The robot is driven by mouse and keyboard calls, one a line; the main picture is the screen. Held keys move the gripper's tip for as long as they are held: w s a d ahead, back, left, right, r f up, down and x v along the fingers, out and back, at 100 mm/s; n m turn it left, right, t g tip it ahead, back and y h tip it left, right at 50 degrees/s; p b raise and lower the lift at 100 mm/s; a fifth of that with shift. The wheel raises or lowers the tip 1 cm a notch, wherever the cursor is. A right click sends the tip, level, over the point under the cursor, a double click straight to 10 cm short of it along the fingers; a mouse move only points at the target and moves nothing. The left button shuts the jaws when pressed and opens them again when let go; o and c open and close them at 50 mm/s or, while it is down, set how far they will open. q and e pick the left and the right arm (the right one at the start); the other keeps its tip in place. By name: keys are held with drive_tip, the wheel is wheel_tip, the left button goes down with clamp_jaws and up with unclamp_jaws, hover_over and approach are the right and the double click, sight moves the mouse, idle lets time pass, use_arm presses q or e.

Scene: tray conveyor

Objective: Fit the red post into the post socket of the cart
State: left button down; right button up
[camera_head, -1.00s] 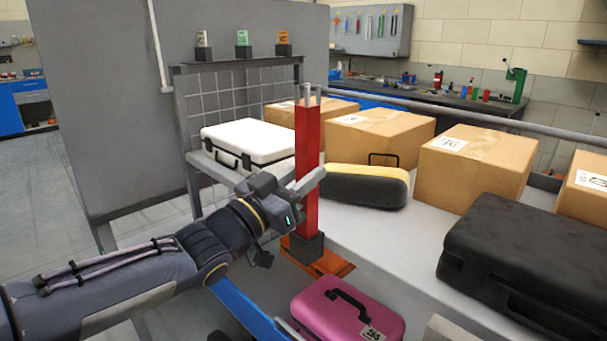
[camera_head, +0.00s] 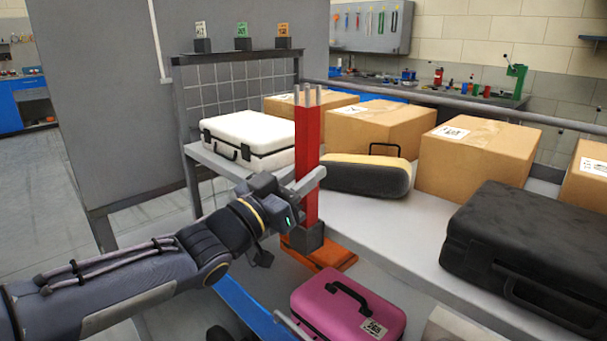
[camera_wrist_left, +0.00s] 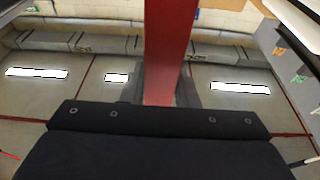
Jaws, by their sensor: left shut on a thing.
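The red post (camera_head: 308,140) stands upright with pale prongs at its top. My left gripper (camera_head: 306,184) is shut on it at about the middle of its length. In the left wrist view the post (camera_wrist_left: 169,50) runs down between the fingers. The post's lower end goes out of sight at the dark socket block (camera_head: 305,239), which stands on the orange part of the cart (camera_head: 334,256). The post appears to be inside the socket, but how deep it sits is hidden. My right gripper is not in view.
A pink case (camera_head: 325,307) lies close below the socket. The grey conveyor table (camera_head: 400,228) behind carries a yellow and black bag (camera_head: 362,178), a black case (camera_head: 530,250) and several cardboard boxes. A white case (camera_head: 250,128) lies at left, before a wire rack (camera_head: 232,90).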

use_arm(q)
drive_tip(key=shift+f+b, duration=0.95)
drive_tip(key=shift+f, duration=0.1)
drive_tip(key=c, duration=1.4)
unclamp_jaws()
drive_tip(key=o, duration=0.3)
drive_tip(key=shift+o, duration=0.2)
drive_tip(key=v, duration=0.8)
drive_tip(key=shift+p, duration=0.35)
